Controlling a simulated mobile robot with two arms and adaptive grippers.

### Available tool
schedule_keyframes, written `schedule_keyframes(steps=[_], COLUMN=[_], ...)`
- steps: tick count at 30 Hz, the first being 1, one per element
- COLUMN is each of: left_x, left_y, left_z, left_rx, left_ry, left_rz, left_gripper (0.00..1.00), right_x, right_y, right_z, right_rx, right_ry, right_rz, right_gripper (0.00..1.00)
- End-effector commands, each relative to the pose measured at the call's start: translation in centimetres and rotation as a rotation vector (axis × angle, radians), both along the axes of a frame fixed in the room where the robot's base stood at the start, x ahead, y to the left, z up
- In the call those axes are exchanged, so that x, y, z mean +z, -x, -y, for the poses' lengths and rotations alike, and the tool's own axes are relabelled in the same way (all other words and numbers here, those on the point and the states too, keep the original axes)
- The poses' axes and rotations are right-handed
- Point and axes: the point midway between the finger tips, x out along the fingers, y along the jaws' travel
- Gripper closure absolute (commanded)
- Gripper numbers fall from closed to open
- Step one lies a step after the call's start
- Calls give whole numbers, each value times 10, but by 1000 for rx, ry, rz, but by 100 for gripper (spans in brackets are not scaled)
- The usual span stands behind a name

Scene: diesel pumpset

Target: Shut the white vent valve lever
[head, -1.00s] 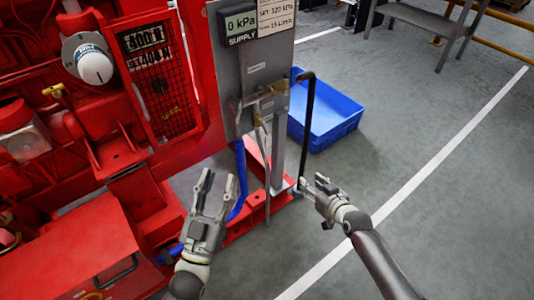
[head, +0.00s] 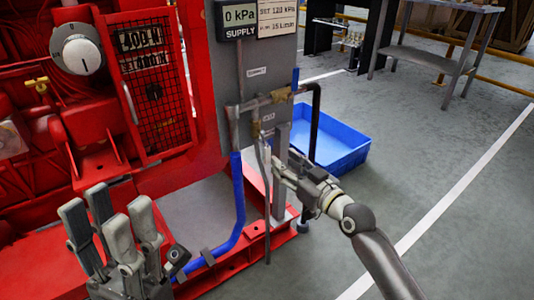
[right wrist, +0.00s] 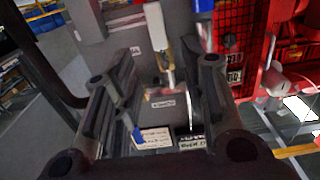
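The white vent valve lever (right wrist: 157,30) shows in the right wrist view as a pale bar on a brass fitting, between the fingers' lines. In the head view the lever (head: 267,153) hangs downward below the brass pipework on the grey panel, partly hidden by my right gripper. My right gripper (head: 279,168) is at the lever, coming from the right. It also shows in the right wrist view (right wrist: 163,75) with its fingers apart; I cannot tell whether they touch the lever. My left gripper (head: 108,222) is open and empty at the lower left, away from the lever.
A grey panel (head: 262,64) carries a gauge reading 0 kPa (head: 239,18) and a blue handle (head: 295,79). A black hose (head: 314,120) curves down close to my right gripper. A blue bin (head: 340,143) stands behind. Red machinery (head: 90,130) fills the left; open floor is right.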

Motion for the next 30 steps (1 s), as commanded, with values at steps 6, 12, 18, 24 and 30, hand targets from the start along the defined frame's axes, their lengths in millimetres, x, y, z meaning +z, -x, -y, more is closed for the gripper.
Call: schedule_keyframes(steps=[6, 12, 18, 24, 30], left_x=[-5, 1, 5, 6, 6], left_y=[-3, -6, -8, -8, -8], left_z=[1, 2, 3, 3, 3], left_rx=[2, 4, 4, 5, 5], left_ry=[-4, -6, -9, -9, -9], left_rz=[30, 65, 81, 83, 83], left_gripper=[61, 61, 61, 61, 61], right_x=[-2, -2, -1, 0, 0], right_y=[-34, -57, -69, -71, -71], right_z=[-25, -42, -50, -51, -51], right_rx=[0, -1, -1, -1, -1], right_ry=[-3, -1, -1, 0, 0], right_rz=[0, 0, -1, 0, 0], right_gripper=[61, 61, 61, 61, 67])
